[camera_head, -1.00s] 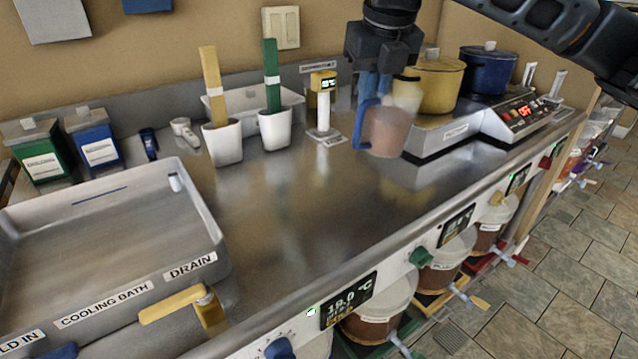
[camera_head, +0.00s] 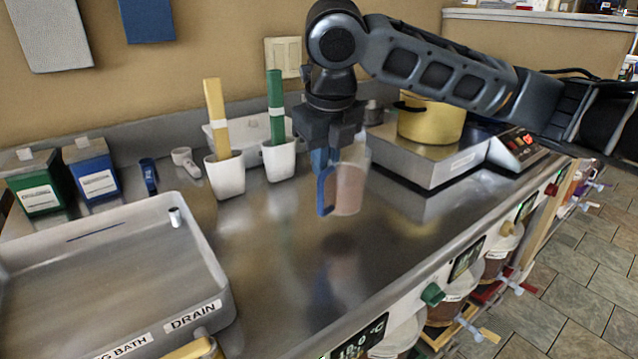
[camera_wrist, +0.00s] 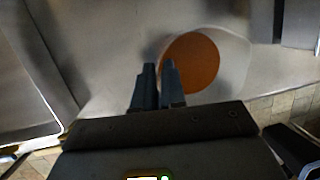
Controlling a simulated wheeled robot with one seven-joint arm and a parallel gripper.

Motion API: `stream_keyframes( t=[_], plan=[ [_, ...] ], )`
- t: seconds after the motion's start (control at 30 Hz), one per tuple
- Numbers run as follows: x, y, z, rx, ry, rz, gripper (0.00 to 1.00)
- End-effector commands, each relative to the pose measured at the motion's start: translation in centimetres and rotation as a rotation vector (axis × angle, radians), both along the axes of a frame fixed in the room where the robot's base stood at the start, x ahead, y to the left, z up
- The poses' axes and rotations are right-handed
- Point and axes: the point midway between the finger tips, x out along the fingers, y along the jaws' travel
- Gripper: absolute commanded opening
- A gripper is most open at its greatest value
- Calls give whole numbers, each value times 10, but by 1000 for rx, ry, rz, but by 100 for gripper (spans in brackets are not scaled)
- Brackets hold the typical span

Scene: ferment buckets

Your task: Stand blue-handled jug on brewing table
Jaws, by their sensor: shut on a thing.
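The blue-handled jug (camera_head: 349,188) is see-through and holds a reddish-brown liquid. My gripper (camera_head: 330,157) points down and is shut on the jug, at its blue handle (camera_head: 325,192). The jug looks upright and seems to hang a little above the steel brewing table (camera_head: 270,245), with a blurred reflection below it. In the wrist view the gripper's two fingers (camera_wrist: 157,88) are close together beside the round orange-brown liquid (camera_wrist: 190,63). The handle between the fingers is hard to make out there.
White cups (camera_head: 227,175) with yellow and green strips stand behind left. A steel cooling bath (camera_head: 105,262) fills the left side. A hot plate (camera_head: 440,165) with a yellow pot (camera_head: 430,122) stands right. The table's middle is clear up to its front edge.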

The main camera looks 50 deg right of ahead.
Motion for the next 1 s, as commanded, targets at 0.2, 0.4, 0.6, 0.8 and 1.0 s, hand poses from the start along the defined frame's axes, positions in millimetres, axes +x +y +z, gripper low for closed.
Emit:
stream_keyframes(
  t=[0.2, 0.4, 0.6, 0.8, 1.0],
  plan=[
    [8, 7, -9, 0, -1, 0, 0],
    [7, 7, -33, 2, 0, -2, 0],
    [7, 7, -46, -1, -2, -1, 0],
    [7, 7, -47, -1, -2, -1, 0],
    [7, 7, -49, 0, -1, -1, 21]
  ],
)
